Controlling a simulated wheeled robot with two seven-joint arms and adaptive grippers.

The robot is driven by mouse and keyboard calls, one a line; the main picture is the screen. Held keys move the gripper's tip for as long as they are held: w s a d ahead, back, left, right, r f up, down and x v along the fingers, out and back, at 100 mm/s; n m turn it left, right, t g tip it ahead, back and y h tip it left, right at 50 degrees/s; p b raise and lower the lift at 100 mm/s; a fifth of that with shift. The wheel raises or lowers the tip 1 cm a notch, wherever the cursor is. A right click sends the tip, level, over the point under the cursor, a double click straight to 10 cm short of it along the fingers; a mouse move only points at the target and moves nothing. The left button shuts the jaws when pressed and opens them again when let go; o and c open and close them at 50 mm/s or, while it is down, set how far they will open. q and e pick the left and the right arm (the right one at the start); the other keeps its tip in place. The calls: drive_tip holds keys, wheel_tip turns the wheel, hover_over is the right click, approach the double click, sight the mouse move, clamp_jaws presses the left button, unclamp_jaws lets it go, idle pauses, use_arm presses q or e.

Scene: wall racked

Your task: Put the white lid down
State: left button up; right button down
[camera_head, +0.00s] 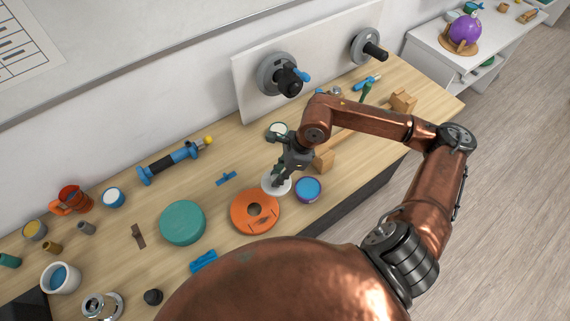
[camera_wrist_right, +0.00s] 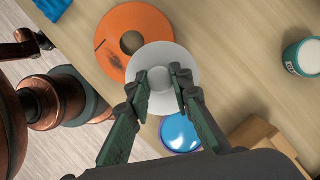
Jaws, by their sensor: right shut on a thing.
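The white lid (camera_head: 270,186) is a round disc with a knob, in the head view beside the orange disc. In the right wrist view the white lid (camera_wrist_right: 188,60) lies between my fingertips and overlaps the edge of the orange disc (camera_wrist_right: 112,38). My right gripper (camera_head: 280,178) is shut on the lid's knob; it also shows in the right wrist view (camera_wrist_right: 161,92). I cannot tell whether the lid touches the table (camera_head: 330,195). My left gripper is not in view.
A purple-rimmed blue container (camera_head: 308,189) stands right of the lid, and a teal round block (camera_head: 182,222) stands left of the orange disc. A wooden block (camera_head: 323,160) and a white-topped jar (camera_head: 277,130) are behind. A panel with black knobs (camera_head: 290,80) stands at the wall.

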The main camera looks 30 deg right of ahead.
drive_tip(key=shift+r+m+t, duration=0.25)
drive_tip(key=shift+m+t, duration=0.05)
drive_tip(key=shift+m, duration=0.4)
drive_tip(key=shift+r+m, duration=0.1)
drive_tip(key=shift+m, duration=0.3)
drive_tip(key=shift+w+d+r, duration=0.1)
drive_tip(key=shift+d, duration=0.05)
drive_tip(key=shift+w+d+m, duration=0.1)
drive_tip(key=shift+d+m, duration=0.1)
drive_tip(key=shift+m, duration=0.1)
drive_tip(key=w+d+f+p, duration=0.1)
drive_tip(key=w+d+f, duration=0.3)
drive_tip(key=w+d+f+p, duration=0.1)
drive_tip(key=w+d+f, duration=0.3)
drive_tip(key=w, duration=0.1)
drive_tip(key=shift+w+f+p, duration=0.1)
drive_tip(key=shift+f+p, duration=0.15)
drive_tip(key=shift+p, duration=0.15)
drive_tip(key=shift+w+d+f+h, duration=0.3)
drive_tip(key=shift+w+d+f, duration=0.1)
drive_tip(key=shift+f, duration=0.25)
wheel_tip(320, 180, down, 3)
drive_tip(key=shift+w+p, duration=0.1)
drive_tip(key=shift+p, duration=0.5)
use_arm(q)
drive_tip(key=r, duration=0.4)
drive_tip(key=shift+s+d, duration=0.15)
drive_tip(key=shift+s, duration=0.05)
use_arm(e)
drive_tip(key=shift+f, duration=0.1)
